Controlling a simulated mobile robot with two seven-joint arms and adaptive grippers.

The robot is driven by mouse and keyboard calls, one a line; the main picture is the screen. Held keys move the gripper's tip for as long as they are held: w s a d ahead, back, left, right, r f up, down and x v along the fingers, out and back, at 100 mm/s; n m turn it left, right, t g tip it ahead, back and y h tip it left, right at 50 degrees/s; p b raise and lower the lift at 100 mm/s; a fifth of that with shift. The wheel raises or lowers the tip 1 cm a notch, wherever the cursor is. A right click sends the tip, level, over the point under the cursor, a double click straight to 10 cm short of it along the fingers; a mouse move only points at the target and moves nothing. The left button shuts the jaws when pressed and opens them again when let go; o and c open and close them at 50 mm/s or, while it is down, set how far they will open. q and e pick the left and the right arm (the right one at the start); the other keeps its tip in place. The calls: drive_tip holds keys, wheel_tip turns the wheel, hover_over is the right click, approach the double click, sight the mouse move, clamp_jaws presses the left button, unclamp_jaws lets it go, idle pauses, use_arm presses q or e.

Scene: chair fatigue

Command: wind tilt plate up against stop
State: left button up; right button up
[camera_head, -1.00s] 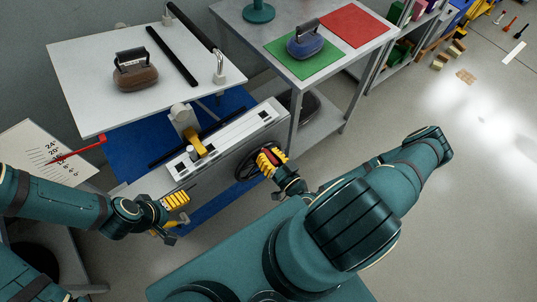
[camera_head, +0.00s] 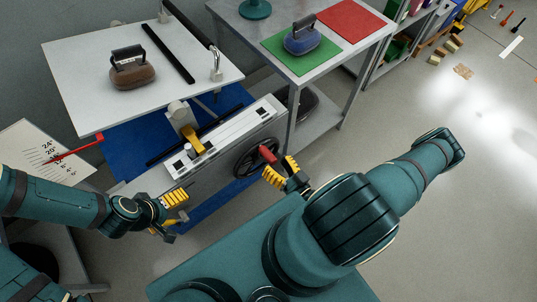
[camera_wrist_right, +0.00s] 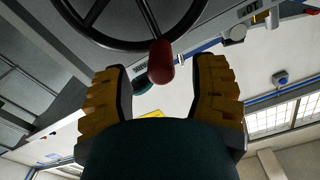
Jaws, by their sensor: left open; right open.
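The white tilt plate (camera_head: 95,75) carries a brown curling stone (camera_head: 133,72) and a black bar (camera_head: 170,54). Its red pointer (camera_head: 78,150) reaches over an angle scale (camera_head: 47,152). The black handwheel (camera_head: 247,160) with its red knob (camera_head: 268,154) is on the front of the grey machine. My right gripper (camera_head: 279,172) is open just in front of the knob. In the right wrist view the knob (camera_wrist_right: 160,64) hangs between and beyond the spread yellow fingers (camera_wrist_right: 160,100), apparently untouched. My left gripper (camera_head: 176,205) is open at the machine's lower left, away from the wheel.
A side table (camera_head: 335,49) at the right holds a blue stone (camera_head: 302,40) on a green mat (camera_head: 277,47) and a red mat (camera_head: 350,21). A dark stone lies on its lower shelf.

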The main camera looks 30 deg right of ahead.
drive_tip(key=s, duration=0.6)
drive_tip(key=shift+s+d, duration=0.25)
drive_tip(key=shift+s, duration=0.1)
